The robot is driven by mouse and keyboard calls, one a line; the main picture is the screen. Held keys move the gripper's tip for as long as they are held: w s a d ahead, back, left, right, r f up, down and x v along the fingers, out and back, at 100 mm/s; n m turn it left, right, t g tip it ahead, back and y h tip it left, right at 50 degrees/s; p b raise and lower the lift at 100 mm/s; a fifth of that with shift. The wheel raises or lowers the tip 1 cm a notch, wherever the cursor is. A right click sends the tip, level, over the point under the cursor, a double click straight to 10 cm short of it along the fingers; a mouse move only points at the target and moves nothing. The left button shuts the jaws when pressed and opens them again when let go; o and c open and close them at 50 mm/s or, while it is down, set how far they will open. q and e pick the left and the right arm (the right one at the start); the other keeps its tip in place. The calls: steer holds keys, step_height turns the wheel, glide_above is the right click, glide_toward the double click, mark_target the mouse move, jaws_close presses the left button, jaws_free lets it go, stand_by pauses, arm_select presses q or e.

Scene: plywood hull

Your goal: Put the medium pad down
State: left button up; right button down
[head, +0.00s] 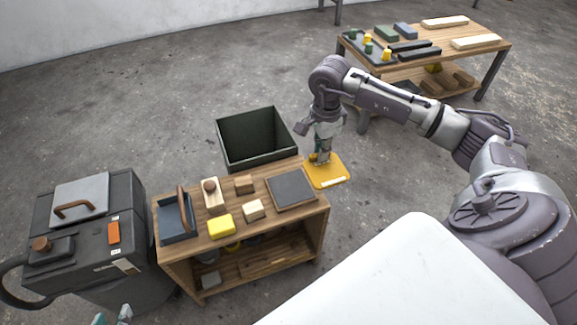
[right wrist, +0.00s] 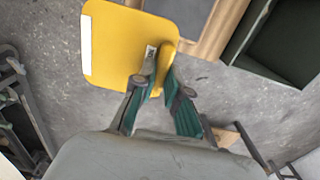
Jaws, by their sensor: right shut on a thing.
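A flat yellow pad (head: 338,178) with a white strip at one edge is in my right gripper (head: 319,158). The pad is just off the right end of the low wooden cart, over the floor in the picture; its height is hard to tell. In the right wrist view the right gripper (right wrist: 160,75) is shut on a raised yellow part at the edge of the pad (right wrist: 115,45). My left gripper (head: 112,316) shows only two teal fingertips at the bottom left edge, apart, with nothing between them.
The wooden cart (head: 172,253) carries a dark grey panel (head: 291,188), a blue-grey tray (head: 174,222), a yellow block (head: 220,226) and small wooden blocks. A dark open bin (head: 256,165) stands behind it. A grey machine (head: 118,235) is left. A loaded workbench (head: 487,45) stands back right.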

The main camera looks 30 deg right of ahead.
steer(key=w+a+f+b, duration=0.1)
steer(key=w+a+f, duration=0.1)
steer(key=w, duration=0.1)
steer(key=w+a+f, duration=0.3)
steer(key=shift+w+a+f+b, duration=0.1)
steer(key=shift+a+b, duration=0.2)
steer(key=shift+b, duration=0.05)
steer(key=shift+w+a+f, duration=0.1)
steer(key=shift+w+a, duration=0.05)
steer(key=shift+w, duration=0.05)
step_height(320, 180, down, 4)
steer(key=shift+r+b, duration=0.1)
steer(key=shift+b, duration=0.6)
arm_select(q)
steer(key=w+d+r+t+h, duration=0.2)
steer(key=w+r+t, duration=0.4)
steer(key=r, duration=0.6)
steer(key=d+t, duration=0.1)
steer(key=t, duration=0.1)
steer(key=shift+w+d+t+h, duration=0.15)
steer(key=shift+d+t+h, duration=0.1)
steer(key=shift+t+h, duration=0.15)
steer(key=shift+r, duration=0.1)
arm_select(e)
steer(key=shift+f, duration=0.2)
steer(key=c, duration=1.2)
jaws_free()
arm_select(q)
steer(key=shift+r, duration=0.3)
